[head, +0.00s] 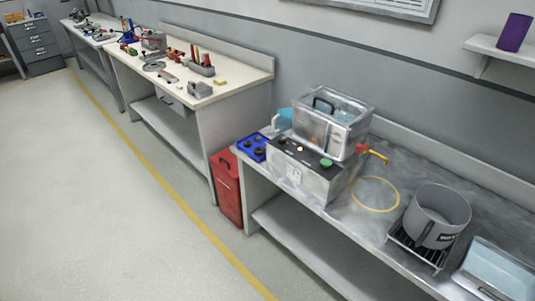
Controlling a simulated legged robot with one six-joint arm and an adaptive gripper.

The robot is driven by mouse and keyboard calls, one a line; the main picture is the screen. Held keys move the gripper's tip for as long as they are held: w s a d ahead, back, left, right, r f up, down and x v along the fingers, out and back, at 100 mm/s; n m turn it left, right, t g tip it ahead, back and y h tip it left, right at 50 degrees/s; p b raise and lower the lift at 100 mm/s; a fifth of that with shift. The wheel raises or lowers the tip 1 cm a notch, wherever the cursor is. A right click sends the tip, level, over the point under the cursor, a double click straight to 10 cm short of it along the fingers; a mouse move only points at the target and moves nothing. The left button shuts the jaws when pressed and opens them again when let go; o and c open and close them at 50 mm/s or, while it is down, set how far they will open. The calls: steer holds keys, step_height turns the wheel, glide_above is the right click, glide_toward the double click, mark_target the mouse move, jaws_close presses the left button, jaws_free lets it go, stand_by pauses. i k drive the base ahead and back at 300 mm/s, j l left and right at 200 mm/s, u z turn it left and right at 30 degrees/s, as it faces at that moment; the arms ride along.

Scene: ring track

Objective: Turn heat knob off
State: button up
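A grey box (305,177) with a dark top stands on the metal bench (320,206). A green knob-like part (326,163) and a small yellowish one (299,149) sit on its top. A blue unit (253,147) with several dark round knobs is at the bench's left end. I cannot tell which of these is the heat knob, nor its setting. A clear-walled bath (330,122) with a black handle stands behind the grey box. My gripper is not in view.
A yellow hose ring (376,194), a grey pot (437,216) on a black rack and a water-filled tray (497,268) are on the bench to the right. A red can (226,187) stands on the floor beside the bench. The floor (90,200) at left is clear.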

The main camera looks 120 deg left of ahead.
mark_target(282, 139)
steer(key=u, duration=3.65)
steer(key=i+j, duration=0.3)
steer(key=i, duration=0.25)
steer(key=i+j, duration=0.3)
steer(key=i, duration=0.2)
steer(key=i+j+z, duration=0.1)
steer(key=i+j, duration=0.25)
steer(key=i, duration=0.2)
steer(key=i+j, duration=0.35)
steer(key=i, duration=0.2)
